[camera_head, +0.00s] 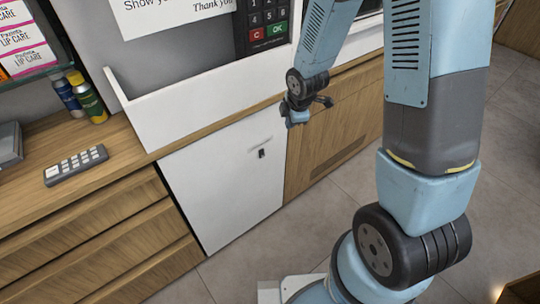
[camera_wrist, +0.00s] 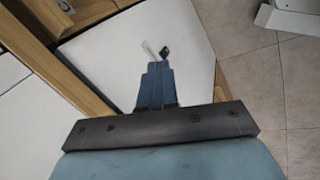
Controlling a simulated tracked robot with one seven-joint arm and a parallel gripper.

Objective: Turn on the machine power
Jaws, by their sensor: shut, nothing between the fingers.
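A white cabinet front (camera_head: 222,180) is set below the counter, with a small black switch-like part (camera_head: 262,153) near its upper right. The white panel also shows in the wrist view (camera_wrist: 110,65), with the small dark part (camera_wrist: 165,53) and a thin pale strip beside it. My gripper (camera_head: 325,101) is in front of the counter, up and to the right of the dark part. In the wrist view my gripper (camera_wrist: 157,66) has its blue fingers together and empty, pointing at the dark part. I cannot tell whether they touch, or the switch's position.
A keypad terminal (camera_head: 268,25) stands behind the white counter ledge (camera_head: 200,112). A grey remote-like keypad (camera_head: 76,166) and bottles (camera_head: 88,97) are on the wooden counter at left. Wooden drawers (camera_head: 110,245) and a wooden door (camera_head: 340,125) flank the white front. Tiled floor (camera_head: 250,255) is open before it.

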